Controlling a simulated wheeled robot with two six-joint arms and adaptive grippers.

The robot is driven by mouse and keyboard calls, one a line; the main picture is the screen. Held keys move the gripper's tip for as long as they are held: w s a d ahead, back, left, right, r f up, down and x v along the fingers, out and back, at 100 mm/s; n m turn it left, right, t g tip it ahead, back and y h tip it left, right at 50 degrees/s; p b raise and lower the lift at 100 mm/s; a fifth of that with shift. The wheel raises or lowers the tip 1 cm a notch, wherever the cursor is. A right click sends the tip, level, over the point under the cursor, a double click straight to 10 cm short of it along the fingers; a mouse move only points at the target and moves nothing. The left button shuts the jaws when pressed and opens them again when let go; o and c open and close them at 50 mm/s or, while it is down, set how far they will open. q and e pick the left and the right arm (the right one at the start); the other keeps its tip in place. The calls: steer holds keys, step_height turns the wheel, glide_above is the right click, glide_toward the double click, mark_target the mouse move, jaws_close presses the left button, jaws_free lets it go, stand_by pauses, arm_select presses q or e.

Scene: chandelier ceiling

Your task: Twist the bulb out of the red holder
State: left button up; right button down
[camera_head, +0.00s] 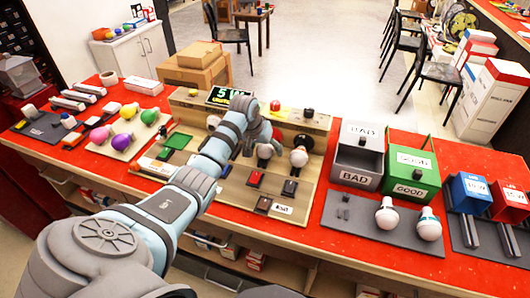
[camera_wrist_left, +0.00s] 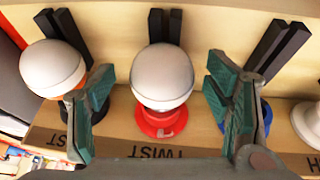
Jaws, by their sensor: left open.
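In the left wrist view, a white round bulb (camera_wrist_left: 162,75) sits upright in the red holder (camera_wrist_left: 161,123), with the word TWIST printed upside down on the board in front of it. My left gripper (camera_wrist_left: 161,92) is open, with one green-padded finger on each side of this bulb and gaps showing between pads and bulb. My right gripper is not in view.
A blue holder (camera_wrist_left: 262,118) is partly hidden behind the right finger. Black forked posts rise behind the holders. Grey BAD (camera_head: 357,160) and green GOOD (camera_head: 411,165) bins stand right of the board.

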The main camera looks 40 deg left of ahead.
arm_select(q)
steer(key=shift+f, duration=0.2)
steer(key=shift+s+r, duration=0.25)
steer(key=shift+s, duration=0.15)
steer(key=shift+c, duration=0.8)
steer(key=c, duration=1.2)
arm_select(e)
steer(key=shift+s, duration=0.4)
arm_select(q)
steer(key=shift+a+h+p, duration=0.15)
steer(key=shift+h+p, duration=0.15)
steer(key=shift+h, duration=0.2)
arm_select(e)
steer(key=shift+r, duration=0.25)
arm_select(q)
steer(key=shift+n+t+h, duration=0.3)
steer(key=shift+t+h, duration=0.1)
